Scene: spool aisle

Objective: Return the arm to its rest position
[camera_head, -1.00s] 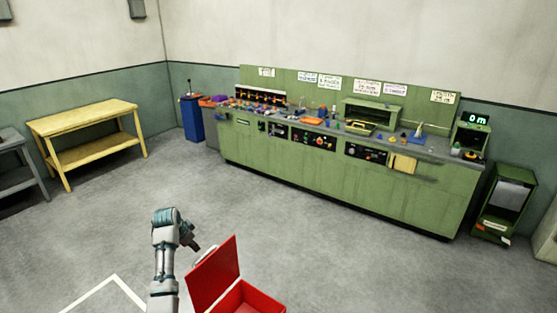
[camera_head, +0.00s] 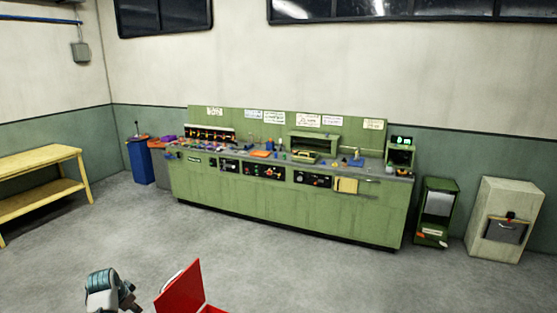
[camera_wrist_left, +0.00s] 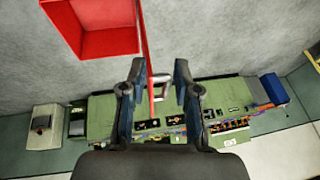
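My left arm comes in at the bottom left of the head view, with its gripper (camera_head: 130,298) low and left of a red box. In the left wrist view the two fingers (camera_wrist_left: 158,80) stand apart with a gap between them, so the gripper is open. The box's raised red lid (camera_head: 184,290) shows edge-on in the wrist view, and a grey handle (camera_wrist_left: 160,86) appears in line with the gap. I cannot tell how far away the handle is. The open red box (camera_wrist_left: 108,44) is empty where its inside shows. My right gripper is not in view.
A long green workbench (camera_head: 290,205) with tools and small parts stands along the back wall. A yellow table (camera_head: 40,158) is at left, a blue bin (camera_head: 140,162) beside the bench, and a green stand (camera_head: 436,212) and beige cabinet (camera_head: 505,220) at right. The floor between is clear.

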